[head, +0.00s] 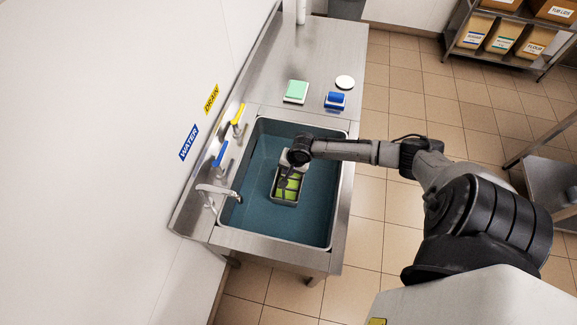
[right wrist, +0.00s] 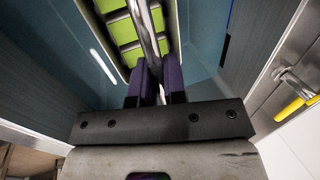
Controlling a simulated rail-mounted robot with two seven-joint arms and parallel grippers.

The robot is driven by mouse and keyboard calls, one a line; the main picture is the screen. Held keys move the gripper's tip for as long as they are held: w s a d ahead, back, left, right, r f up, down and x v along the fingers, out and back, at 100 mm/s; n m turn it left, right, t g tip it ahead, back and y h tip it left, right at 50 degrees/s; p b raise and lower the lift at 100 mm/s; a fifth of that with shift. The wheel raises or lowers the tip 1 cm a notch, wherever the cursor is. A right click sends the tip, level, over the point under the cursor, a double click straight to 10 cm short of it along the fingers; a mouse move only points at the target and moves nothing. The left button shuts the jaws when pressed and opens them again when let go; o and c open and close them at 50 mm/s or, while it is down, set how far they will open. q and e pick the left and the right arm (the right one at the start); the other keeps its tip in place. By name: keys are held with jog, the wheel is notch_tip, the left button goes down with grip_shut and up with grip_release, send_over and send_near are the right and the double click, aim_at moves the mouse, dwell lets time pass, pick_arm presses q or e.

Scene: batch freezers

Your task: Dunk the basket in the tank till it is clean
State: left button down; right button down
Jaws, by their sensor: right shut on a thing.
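The basket (head: 288,187) is a small metal frame with bright green sections, seen in the middle of the tank (head: 318,225), a steel sink of blue-green water. My right gripper (head: 287,168) reaches over the tank from the right, above the basket. In the right wrist view its purple fingers (right wrist: 153,85) are shut on the basket's metal handle, and green sections of the basket (right wrist: 128,30) show beyond. The arm hides part of the basket. I cannot tell how deep the basket sits in the water. My left gripper is not in view.
A tap (head: 217,192) stands at the tank's left edge, with a blue lever (head: 220,154) and a yellow lever (head: 238,116). On the counter behind lie a green sponge (head: 296,91), a blue brush (head: 335,100) and a white round item (head: 345,82). A wall borders the left.

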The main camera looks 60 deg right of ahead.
aim_at(289, 186)
notch_tip(289, 186, down, 12)
jog(key=b, duration=0.5)
jog(key=shift+r, duration=0.25)
jog(key=shift+f+b, duration=1.3)
jog(key=shift+f, duration=0.55)
